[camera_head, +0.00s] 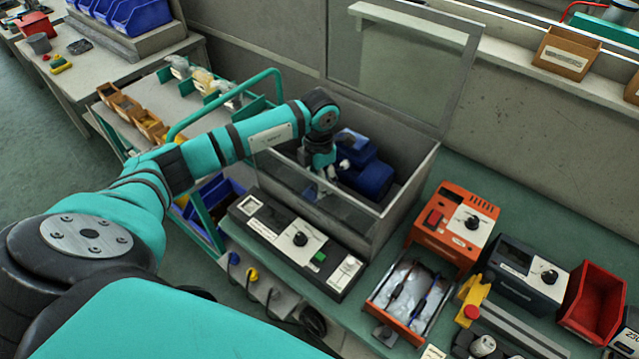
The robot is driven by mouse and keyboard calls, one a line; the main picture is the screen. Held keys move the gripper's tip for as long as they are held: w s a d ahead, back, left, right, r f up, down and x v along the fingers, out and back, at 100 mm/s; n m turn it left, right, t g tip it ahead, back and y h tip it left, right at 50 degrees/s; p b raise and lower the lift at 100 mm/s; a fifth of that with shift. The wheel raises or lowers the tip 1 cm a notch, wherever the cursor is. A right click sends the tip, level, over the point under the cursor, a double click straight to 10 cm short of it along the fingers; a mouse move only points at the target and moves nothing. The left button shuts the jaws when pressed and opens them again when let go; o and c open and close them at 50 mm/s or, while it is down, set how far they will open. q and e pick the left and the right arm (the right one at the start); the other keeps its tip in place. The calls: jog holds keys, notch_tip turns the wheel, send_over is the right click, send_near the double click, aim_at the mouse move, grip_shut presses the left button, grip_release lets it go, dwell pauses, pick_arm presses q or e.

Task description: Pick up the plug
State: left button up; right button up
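My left gripper (327,176) points down inside a grey open-topped box (400,212), at the left side of a blue pump (368,178). Its fingers are small and partly hidden by the box's clear front wall, so I cannot tell whether they are open or shut. A small white part (344,164) shows on the pump's near side, close to the fingers. I cannot tell whether it is the plug or whether the gripper touches it. My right gripper is not in view.
The box's clear lid (400,60) stands raised behind. A black control unit (297,240) lies in front. To the right are an orange device (453,222), a tray with tools (411,292), a dark meter (524,272) and a red bin (594,303). A trolley (178,98) stands left.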

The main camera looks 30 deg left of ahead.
pick_arm(q)
grip_shut()
jog(key=shift+r, duration=0.1)
